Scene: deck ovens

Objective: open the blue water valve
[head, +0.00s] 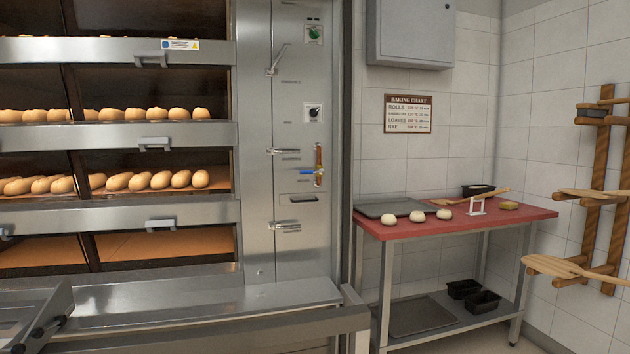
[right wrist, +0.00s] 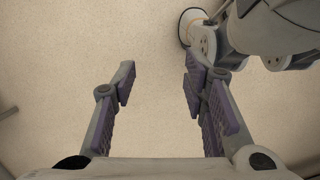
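The blue water valve lever (head: 307,172) sits on a short vertical copper-coloured pipe (head: 319,160) on the steel control panel right of the ovens, in the head view. The lever lies level, pointing left, across the line of the pipe. My right gripper (right wrist: 158,88) shows only in the right wrist view. Its two purple-padded fingers are wide apart with nothing between them, above a plain beige surface. The valve is not in that view. My left gripper is in neither view.
The control panel (head: 258,110) also has a long lever handle (head: 277,60), a green knob (head: 314,33) and a black knob (head: 313,112). A steel ledge (head: 200,300) runs below the ovens. A red-topped table (head: 470,222) with dough balls stands right.

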